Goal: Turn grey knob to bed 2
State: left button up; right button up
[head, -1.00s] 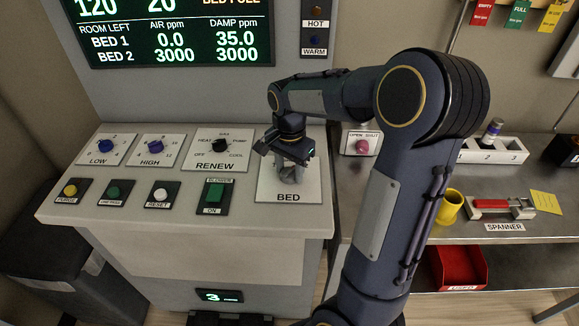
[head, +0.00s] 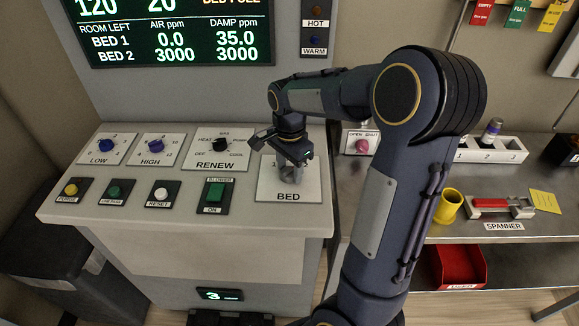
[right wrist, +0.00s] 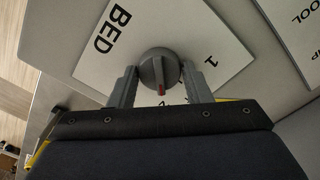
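The grey knob (right wrist: 158,66) sits on the white BED plate (right wrist: 108,62), and its red mark faces my gripper in the right wrist view. A "1" is printed beside the knob; the other marks on the plate are largely hidden. My right gripper (right wrist: 161,76) has one finger on each side of the knob, with narrow gaps showing between fingers and knob. In the head view my right gripper (head: 290,177) is over the BED plate (head: 268,190) and hides most of the knob. My left gripper is not in view.
Left of the BED plate are the RENEW knob (head: 220,145), the HIGH and LOW knobs, the green blower switch (head: 215,192) and several push buttons. A pink open/shut knob (head: 362,146) is right of my wrist. A yellow mug (head: 449,205) and spanner stand on the right bench.

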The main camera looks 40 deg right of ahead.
aim_at(290, 170)
jog(key=o, duration=0.4)
jog(key=shift+c, duration=0.2)
notch_tip(290, 170, up, 8)
jog(key=shift+f, duration=0.1)
dwell(0.5)
jog(key=s+a+f+n+t+y, duration=0.2)
jog(key=s+a+n+t, duration=0.3)
jog(key=s+a+n, duration=0.9)
jog(key=s+n+y, duration=0.1)
jog(key=s, duration=0.3)
jog(key=shift+a+f+n+t+y, duration=0.15)
jog(key=shift+n+t+y, duration=0.15)
jog(key=shift+y, duration=0.1)
